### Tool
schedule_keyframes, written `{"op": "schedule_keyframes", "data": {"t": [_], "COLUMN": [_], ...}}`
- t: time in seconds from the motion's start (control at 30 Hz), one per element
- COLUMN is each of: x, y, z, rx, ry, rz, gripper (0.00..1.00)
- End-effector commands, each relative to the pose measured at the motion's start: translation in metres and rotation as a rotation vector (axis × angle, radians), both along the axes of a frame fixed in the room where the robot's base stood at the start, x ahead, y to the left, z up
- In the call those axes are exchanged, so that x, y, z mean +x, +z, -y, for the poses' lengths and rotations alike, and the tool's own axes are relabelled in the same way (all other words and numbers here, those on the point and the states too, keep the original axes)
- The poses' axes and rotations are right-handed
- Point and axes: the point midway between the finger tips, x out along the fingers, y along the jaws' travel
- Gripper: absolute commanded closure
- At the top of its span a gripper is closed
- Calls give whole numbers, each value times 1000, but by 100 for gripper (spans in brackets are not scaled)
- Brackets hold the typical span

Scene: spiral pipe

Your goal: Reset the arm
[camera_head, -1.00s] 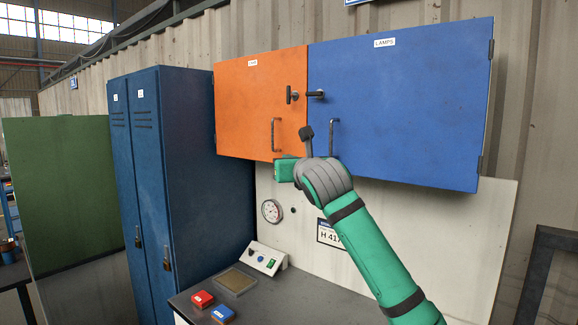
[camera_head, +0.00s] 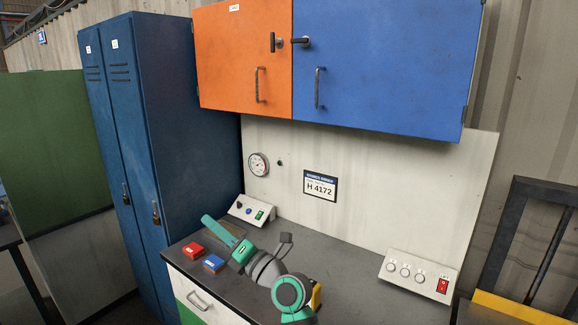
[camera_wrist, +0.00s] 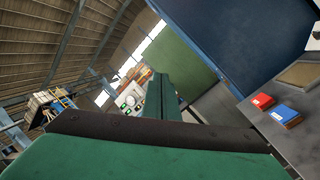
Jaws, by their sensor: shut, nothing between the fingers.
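My arm (camera_head: 290,292) is folded low in front of the workbench in the head view. My gripper (camera_head: 209,220) points to the upper left, above the left part of the bench top (camera_head: 335,262). Its green fingers are shut with nothing between them. They partly cover a small tray (camera_head: 232,229) on the bench. In the wrist view the green gripper (camera_wrist: 162,92) points away over the room and touches nothing that I can see.
A red box (camera_head: 192,251) and a blue box (camera_head: 213,263) lie near the gripper. A small control panel (camera_head: 250,210) and a switch panel (camera_head: 418,277) stand on the bench. Orange (camera_head: 240,60) and blue (camera_head: 380,65) wall cabinets hang above, closed. Blue lockers (camera_head: 165,160) stand left.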

Motion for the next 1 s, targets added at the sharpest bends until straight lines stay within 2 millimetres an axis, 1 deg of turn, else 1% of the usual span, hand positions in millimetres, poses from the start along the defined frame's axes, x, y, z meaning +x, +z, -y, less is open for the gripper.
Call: {"op": "schedule_keyframes", "data": {"t": [0.03,0.27,0.4,0.67,1.0], "x": [-12,-60,-89,-143,-218], "y": [-14,-56,-82,-132,-202], "z": [-4,-3,3,24,61], "rx": [60,325,482,765,1103], "ry": [24,102,129,142,93], "rz": [-31,-147,-222,-368,-574], "gripper": [100,100,100,100,100]}}
